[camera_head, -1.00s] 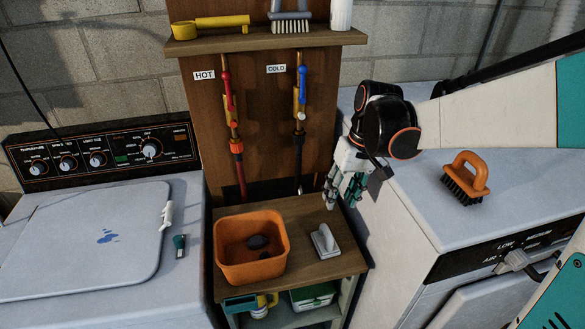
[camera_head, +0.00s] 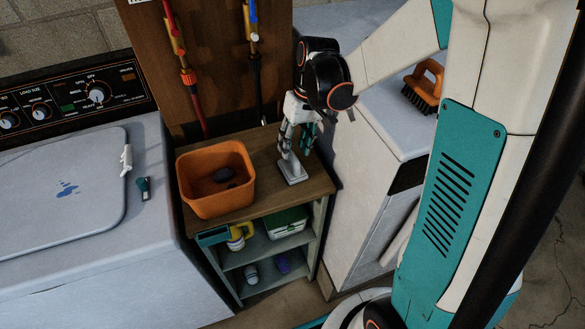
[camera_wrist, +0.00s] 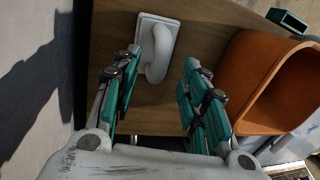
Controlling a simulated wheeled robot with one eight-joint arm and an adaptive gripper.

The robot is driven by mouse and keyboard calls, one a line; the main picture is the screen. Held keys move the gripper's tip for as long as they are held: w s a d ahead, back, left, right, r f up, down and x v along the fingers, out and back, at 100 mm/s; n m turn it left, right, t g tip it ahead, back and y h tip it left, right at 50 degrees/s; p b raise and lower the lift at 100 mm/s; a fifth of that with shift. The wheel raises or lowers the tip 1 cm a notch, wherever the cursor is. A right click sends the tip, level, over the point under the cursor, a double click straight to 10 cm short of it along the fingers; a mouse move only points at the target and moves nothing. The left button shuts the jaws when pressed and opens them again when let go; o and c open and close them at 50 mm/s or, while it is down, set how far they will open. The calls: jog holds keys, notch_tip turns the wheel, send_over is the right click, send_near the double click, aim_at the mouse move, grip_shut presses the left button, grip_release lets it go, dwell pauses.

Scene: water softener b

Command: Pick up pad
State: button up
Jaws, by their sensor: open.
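The pad (camera_head: 291,173), a light grey flat plate with a curved handle on top, lies on the wooden top of the small shelf unit (camera_head: 262,207). My gripper (camera_head: 296,149) points down just above it and hides part of its handle. In the wrist view the pad (camera_wrist: 151,33) lies ahead of the open fingers. Its handle (camera_wrist: 162,66) reaches toward the gap between the fingertips, nearer the left finger. The gripper (camera_wrist: 160,80) is empty; I cannot tell whether a finger touches the handle.
An orange bin (camera_head: 214,196) with dark items inside stands left of the pad. A washer (camera_head: 70,215) is at the left and a white appliance (camera_head: 372,170) at the right, with an orange brush (camera_head: 424,86) on it. Hoses rise behind.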

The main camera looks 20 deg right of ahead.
aim_at(292, 154)
jog(key=f, duration=0.1)
jog(key=f+b, duration=0.1)
jog(key=f, duration=0.1)
jog(key=a+f+b, duration=0.1)
jog(key=shift+w+f, duration=0.1)
jog(key=shift+f, duration=0.3)
jog(key=shift+r, duration=0.1)
jog(key=shift+c, duration=0.2)
grip_shut()
jog(key=shift+r, duration=0.1)
notch_tip(292, 154, up, 20)
jog(key=p, duration=0.6)
